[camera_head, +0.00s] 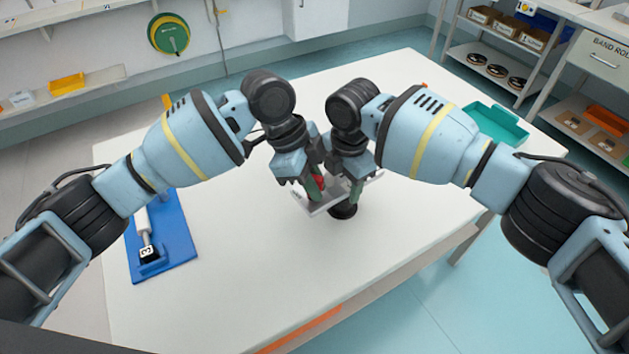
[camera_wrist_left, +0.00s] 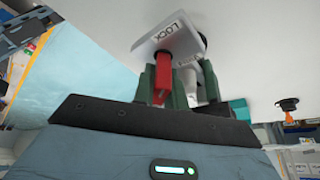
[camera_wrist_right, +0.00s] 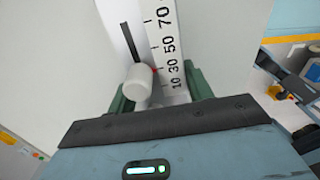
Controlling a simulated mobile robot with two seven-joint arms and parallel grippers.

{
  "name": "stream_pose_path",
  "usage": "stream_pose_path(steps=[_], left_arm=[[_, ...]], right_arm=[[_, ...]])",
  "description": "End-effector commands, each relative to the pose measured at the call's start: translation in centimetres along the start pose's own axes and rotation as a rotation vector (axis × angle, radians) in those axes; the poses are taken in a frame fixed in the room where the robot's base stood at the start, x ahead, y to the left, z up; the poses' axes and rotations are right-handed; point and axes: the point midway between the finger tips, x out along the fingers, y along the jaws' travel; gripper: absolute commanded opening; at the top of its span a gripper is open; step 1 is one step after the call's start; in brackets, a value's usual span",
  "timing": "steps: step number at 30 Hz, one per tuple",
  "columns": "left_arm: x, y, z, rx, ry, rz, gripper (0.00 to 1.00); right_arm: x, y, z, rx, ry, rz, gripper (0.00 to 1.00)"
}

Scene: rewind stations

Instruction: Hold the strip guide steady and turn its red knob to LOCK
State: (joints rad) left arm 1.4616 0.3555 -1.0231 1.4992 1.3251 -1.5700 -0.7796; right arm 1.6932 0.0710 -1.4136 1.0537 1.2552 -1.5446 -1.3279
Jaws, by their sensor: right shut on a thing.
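The strip guide (camera_head: 326,207) is a pale plate on a black round foot (camera_head: 343,211) on the white table. Its red knob (camera_wrist_left: 160,77) is in the left wrist view, below the word LOCK. My left gripper (camera_head: 311,193) is at the knob, with its green fingers (camera_wrist_left: 180,88) either side and apart; how close they touch is unclear. My right gripper (camera_head: 356,190) is shut on the guide's scale plate (camera_wrist_right: 170,60). That plate shows numbers, a slot, a white round peg (camera_wrist_right: 136,88) and a small red mark. The knob's exact pointing is hard to read.
A blue board (camera_head: 175,240) with a white roller and black number block lies at the table's left. A teal tray (camera_head: 497,124) is at the back right. Shelves with boxes and reels stand beyond on the right. The table front is clear.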

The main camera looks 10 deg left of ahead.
Motion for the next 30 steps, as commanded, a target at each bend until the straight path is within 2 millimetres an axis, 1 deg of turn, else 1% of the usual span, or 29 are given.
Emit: stream_pose_path(steps=[5, 14, 22, 23, 24, 25, 30], left_arm=[[-0.03, 0.0, -0.02, -0.004, 0.0, -0.002, 0.0], [-0.04, -0.03, -0.04, -0.118, 0.001, -0.049, 0.0], [-0.09, -0.07, -0.04, -0.123, 0.001, -0.052, 0.0], [-0.09, -0.07, -0.04, -0.122, 0.001, -0.052, 0.16], [-0.09, -0.07, -0.04, -0.122, 0.001, -0.052, 0.21], [-0.09, -0.07, -0.04, -0.122, 0.001, -0.052, 0.23], [-0.07, -0.05, -0.03, -0.122, 0.001, -0.051, 0.23]], right_arm=[[-0.06, 0.02, 0.01, 0.0, 0.0, 0.001, 0.17], [-0.05, 0.02, 0.0, 0.0, 0.0, 0.001, 0.17], [-0.05, 0.02, 0.01, 0.001, 0.0, 0.001, 0.17], [-0.05, 0.02, 0.01, 0.001, 0.0, 0.001, 0.17], [-0.05, 0.02, 0.01, 0.001, 0.0, 0.001, 0.17], [-0.05, 0.02, 0.01, 0.001, 0.0, 0.001, 0.17], [-0.05, 0.02, 0.01, 0.0, 0.0, 0.001, 0.17]])
